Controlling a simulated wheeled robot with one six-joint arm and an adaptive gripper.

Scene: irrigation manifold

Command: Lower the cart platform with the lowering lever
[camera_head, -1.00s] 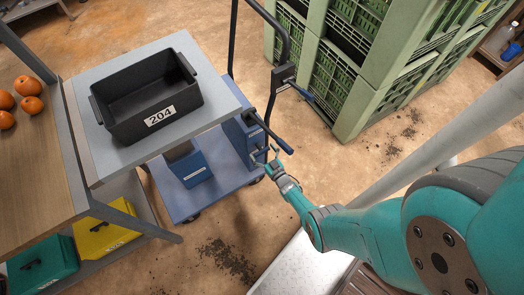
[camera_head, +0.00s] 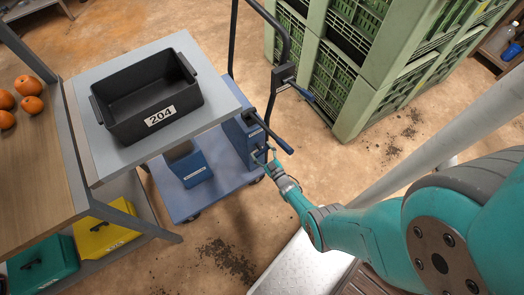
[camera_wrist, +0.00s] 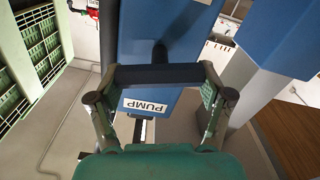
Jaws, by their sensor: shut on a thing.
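The cart has a raised grey platform (camera_head: 221,103) bearing a black bin labelled 204 (camera_head: 152,112), level with the table's edge. Its blue base (camera_head: 216,188) sits low on the floor. A blue pump housing (camera_head: 240,136) stands at its right end. The crossbar is mostly hidden in the head view.
Stacked green crates (camera_head: 375,60) stand behind to the right. A wooden table (camera_head: 38,165) with oranges is at left. Floor right of the cart is open.

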